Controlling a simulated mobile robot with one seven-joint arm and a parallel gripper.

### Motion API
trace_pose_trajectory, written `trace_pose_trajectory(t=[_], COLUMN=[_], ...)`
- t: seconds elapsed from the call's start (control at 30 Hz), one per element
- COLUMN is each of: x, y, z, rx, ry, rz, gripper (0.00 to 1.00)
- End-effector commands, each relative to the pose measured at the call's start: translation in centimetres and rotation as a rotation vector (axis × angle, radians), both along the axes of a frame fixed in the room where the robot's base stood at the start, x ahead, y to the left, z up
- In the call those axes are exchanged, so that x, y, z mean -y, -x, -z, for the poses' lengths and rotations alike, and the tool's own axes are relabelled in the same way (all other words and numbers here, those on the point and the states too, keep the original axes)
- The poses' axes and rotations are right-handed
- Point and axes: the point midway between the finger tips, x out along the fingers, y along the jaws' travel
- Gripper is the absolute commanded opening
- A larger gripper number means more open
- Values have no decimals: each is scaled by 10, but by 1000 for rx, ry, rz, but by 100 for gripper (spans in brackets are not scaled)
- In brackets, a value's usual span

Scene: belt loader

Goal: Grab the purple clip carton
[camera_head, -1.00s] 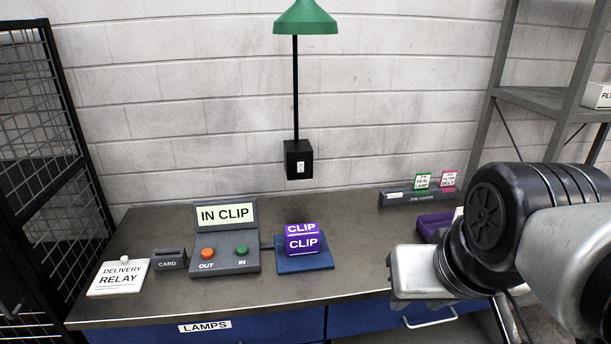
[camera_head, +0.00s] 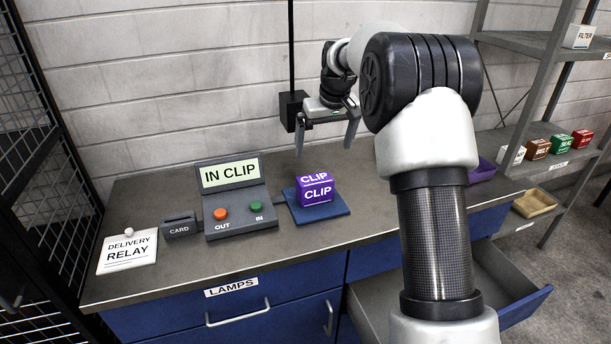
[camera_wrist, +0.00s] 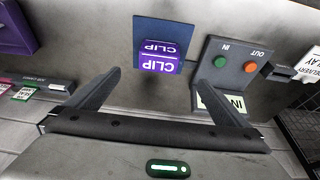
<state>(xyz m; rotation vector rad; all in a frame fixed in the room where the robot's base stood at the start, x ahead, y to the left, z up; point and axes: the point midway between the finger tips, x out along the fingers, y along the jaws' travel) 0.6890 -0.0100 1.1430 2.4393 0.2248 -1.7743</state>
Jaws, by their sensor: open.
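The purple clip carton (camera_head: 315,189), a small box with white CLIP lettering, sits on a blue pad (camera_head: 334,211) on the workbench, right of the IN CLIP console. In the wrist view the carton (camera_wrist: 161,62) lies on the blue pad (camera_wrist: 172,28), beyond and between my open fingers. My gripper (camera_head: 325,146) points down above the bench, behind and a little above the carton, apart from it and empty. Both fingers (camera_wrist: 165,98) are spread wide in the wrist view.
The console (camera_head: 237,213) with orange and green buttons stands close left of the pad. A card slot (camera_head: 180,228) and a delivery relay sign (camera_head: 127,251) stand further left. A lamp pole (camera_head: 291,60) rises behind the carton. A drawer (camera_head: 500,283) stands open at the right.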

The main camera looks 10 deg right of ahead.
Motion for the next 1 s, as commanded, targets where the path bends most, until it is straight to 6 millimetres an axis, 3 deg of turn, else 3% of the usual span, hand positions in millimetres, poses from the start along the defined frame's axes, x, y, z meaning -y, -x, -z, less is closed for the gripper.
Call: trace_pose_trajectory(t=[0.03,0.13,0.37,0.7,1.0], x=[2,3,1,-4,-6], y=[-11,-24,-36,-57,-65], z=[17,35,69,137,162], rx=[-7,-13,-18,-16,-15], ry=[-2,-3,-4,-4,-4], rz=[-4,-12,-17,-17,-16], gripper=[100,100,100,100,100])
